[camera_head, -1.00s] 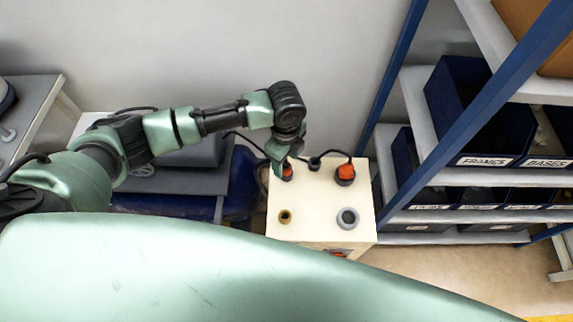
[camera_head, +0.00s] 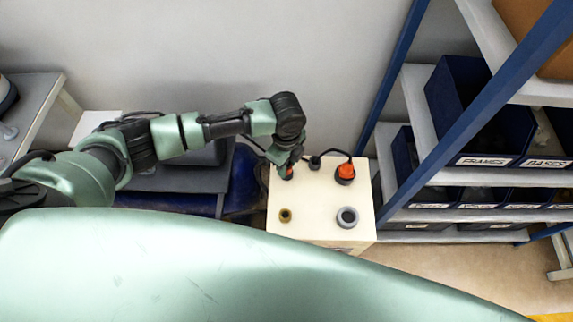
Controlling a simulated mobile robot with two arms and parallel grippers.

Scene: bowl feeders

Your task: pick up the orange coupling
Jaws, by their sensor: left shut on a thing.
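My left gripper (camera_head: 285,168) points down at the back left corner of the cream box (camera_head: 310,200). It is shut on the orange coupling (camera_head: 289,174), of which only a small orange patch shows beside the fingers. A second orange piece (camera_head: 346,170) with a dark base and a black cable stands at the box's back right, apart from the gripper. I cannot tell whether the held coupling still touches the box top. My right gripper is not in view.
A brass ring (camera_head: 285,215) and a grey ring (camera_head: 347,217) sit on the front of the box top. A dark cable fitting (camera_head: 315,162) stands between the orange pieces. A blue-framed shelf (camera_head: 480,115) with dark blue bins stands close on the right.

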